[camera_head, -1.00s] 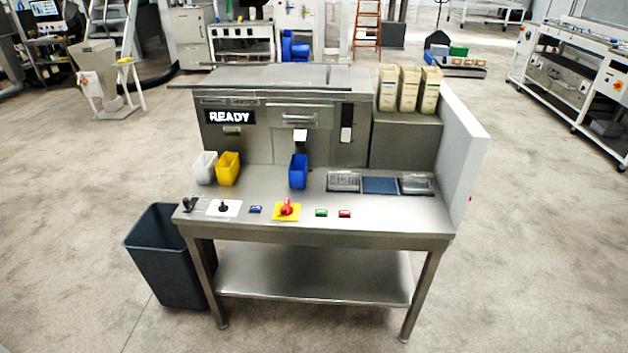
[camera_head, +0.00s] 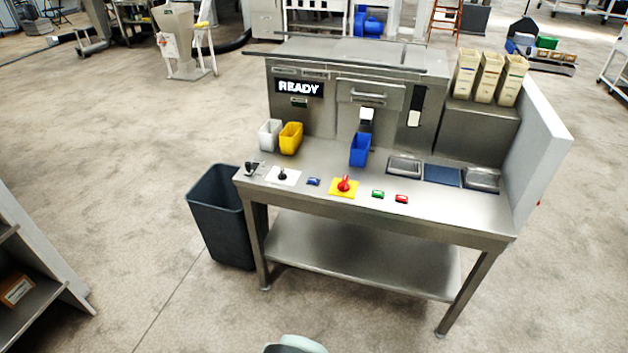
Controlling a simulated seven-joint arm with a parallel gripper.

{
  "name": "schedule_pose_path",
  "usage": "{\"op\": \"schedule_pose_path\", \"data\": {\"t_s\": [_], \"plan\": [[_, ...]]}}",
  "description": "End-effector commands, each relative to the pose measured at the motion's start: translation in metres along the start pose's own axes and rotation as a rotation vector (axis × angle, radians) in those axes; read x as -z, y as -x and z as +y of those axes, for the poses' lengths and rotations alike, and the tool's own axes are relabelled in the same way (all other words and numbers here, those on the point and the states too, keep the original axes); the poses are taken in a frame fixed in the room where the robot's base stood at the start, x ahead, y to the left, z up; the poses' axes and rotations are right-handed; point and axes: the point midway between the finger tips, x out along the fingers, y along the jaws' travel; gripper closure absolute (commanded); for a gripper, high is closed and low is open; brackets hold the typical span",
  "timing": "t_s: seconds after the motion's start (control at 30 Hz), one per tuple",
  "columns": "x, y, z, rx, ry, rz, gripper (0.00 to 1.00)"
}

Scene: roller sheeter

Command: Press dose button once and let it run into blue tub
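The blue tub (camera_head: 360,150) stands upright on the steel worktop, below a white spout (camera_head: 366,114) on the machine front. I cannot see inside the tub well enough to tell its contents. A row of controls runs along the front edge: a blue button (camera_head: 313,181), a red knob on a yellow plate (camera_head: 344,185), a green button (camera_head: 378,194) and a red button (camera_head: 402,198). No legible label shows which is the dose button. The display (camera_head: 299,88) reads READY. My gripper is not in view; only a pale rounded part of me shows at the bottom edge.
A white tub (camera_head: 270,134) and a yellow tub (camera_head: 291,138) stand left of the blue one. Metal trays (camera_head: 404,166) lie to the right. A dark bin (camera_head: 219,216) stands left of the bench. A shelf unit (camera_head: 38,285) is at lower left. Floor before the bench is clear.

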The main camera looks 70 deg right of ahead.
Motion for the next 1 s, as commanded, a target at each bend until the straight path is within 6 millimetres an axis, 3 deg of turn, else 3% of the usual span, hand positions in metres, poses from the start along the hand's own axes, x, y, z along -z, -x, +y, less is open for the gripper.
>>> {"op": "schedule_pose_path", "data": {"t_s": [0.13,0.63,1.0], "plan": [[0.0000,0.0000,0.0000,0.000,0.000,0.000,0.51],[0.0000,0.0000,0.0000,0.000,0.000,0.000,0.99],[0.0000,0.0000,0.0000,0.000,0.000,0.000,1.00]]}}
